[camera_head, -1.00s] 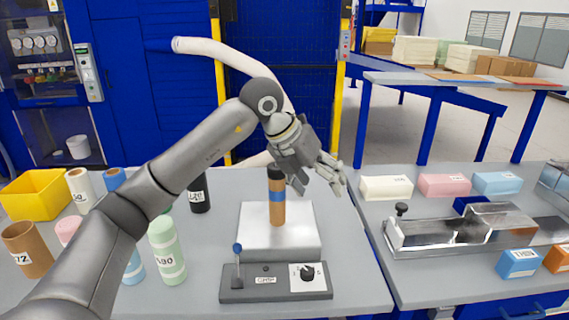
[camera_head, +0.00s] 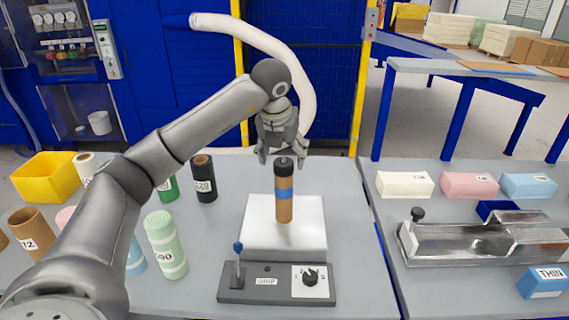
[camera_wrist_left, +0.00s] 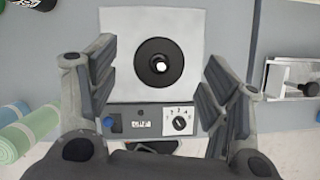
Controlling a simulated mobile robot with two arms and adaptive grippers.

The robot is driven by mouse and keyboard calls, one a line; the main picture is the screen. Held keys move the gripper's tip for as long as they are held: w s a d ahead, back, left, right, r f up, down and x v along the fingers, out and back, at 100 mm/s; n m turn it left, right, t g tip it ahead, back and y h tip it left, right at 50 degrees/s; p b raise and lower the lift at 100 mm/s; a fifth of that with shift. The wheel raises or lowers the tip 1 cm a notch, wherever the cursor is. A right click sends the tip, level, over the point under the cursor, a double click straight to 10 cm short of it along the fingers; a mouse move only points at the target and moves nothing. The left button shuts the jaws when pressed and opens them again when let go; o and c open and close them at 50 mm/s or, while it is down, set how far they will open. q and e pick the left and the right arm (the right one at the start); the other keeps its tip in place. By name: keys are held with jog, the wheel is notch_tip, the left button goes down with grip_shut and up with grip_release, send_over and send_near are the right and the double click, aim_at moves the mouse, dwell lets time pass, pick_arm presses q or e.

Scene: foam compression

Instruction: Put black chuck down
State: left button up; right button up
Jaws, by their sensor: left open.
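The black chuck (camera_head: 284,167) sits on top of an upright brown cylinder with a blue band (camera_head: 284,208). The cylinder stands on the white plate (camera_head: 310,232) of the fixture. My left gripper (camera_head: 283,158) points straight down over the chuck, fingers open, one on each side of its top. In the left wrist view the chuck (camera_wrist_left: 159,63) shows from above as a black ring with a bright centre. It lies in the gap between the open fingers (camera_wrist_left: 160,88), and no finger visibly touches it there. My right gripper is not in view.
A grey control box (camera_head: 277,285) with a blue-knobbed lever and a dial stands in front of the plate. Rolls, including a green one (camera_head: 165,245), stand at left near a yellow bin (camera_head: 45,178). Foam blocks and a metal tray (camera_head: 470,245) are on the right table.

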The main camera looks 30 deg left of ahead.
aim_at(283, 161)
pick_arm(q)
notch_tip(283, 161, down, 2)
jog(key=shift+a+p, duration=0.1)
jog(key=shift+p, duration=0.3)
jog(key=shift+w+a+f, duration=0.1)
jog(key=shift+w+f, duration=0.25)
jog(key=shift+f, duration=0.15)
jog(key=shift+r, duration=0.1)
jog(key=c, duration=1.1)
